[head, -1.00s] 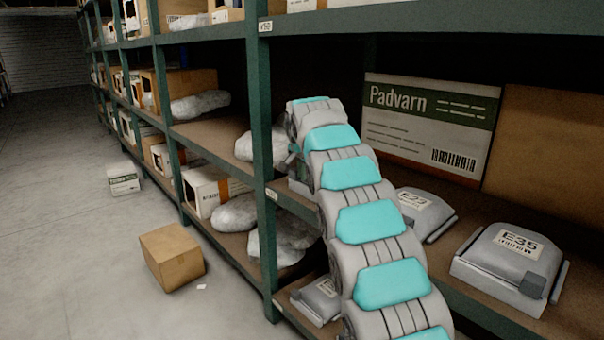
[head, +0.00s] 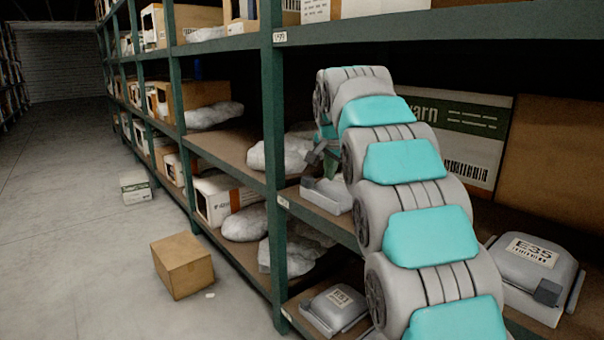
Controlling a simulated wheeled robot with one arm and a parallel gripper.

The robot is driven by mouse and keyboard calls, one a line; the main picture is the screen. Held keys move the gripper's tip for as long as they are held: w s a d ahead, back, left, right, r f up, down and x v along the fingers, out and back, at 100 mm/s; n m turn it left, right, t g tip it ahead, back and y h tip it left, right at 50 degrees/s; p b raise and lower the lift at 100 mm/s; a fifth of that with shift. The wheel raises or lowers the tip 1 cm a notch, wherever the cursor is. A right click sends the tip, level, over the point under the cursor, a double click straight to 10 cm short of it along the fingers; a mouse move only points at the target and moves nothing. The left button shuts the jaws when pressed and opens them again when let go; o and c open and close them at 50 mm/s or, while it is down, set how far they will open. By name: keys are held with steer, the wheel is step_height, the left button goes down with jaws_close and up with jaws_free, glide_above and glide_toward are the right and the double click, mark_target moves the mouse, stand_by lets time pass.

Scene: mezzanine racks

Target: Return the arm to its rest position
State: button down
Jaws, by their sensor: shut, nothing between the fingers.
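My arm (head: 415,170), a chain of grey segments with turquoise pads, rises from the bottom right and curls over in front of the rack's middle level. My gripper (head: 312,165) is small and dark, partly hidden behind the arm's curl. It looks shut and empty. It hangs close to a grey case (head: 328,195) on the middle shelf; I cannot tell whether it touches the case.
A green rack upright (head: 273,150) stands just left of the arm. Another grey case marked E35 (head: 530,262) and a large Padvarn box (head: 480,135) are on the right.

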steer(key=s+d+f+n+g, duration=0.1)
steer(key=s+f+n+g, duration=0.2)
steer(key=s+f, duration=0.5)
steer(key=s+d+f+n+g, duration=0.1)
steer(key=s+f, duration=0.7)
steer(key=s, duration=2)
steer(key=s+d+f+n+g, duration=0.2)
steer(key=s+f+n+g, duration=0.2)
steer(key=s, duration=1.4)
step_height(320, 180, down, 4)
steer(key=shift+r+n+g, duration=0.1)
steer(key=shift+n+g, duration=0.2)
steer(key=shift+n, duration=0.2)
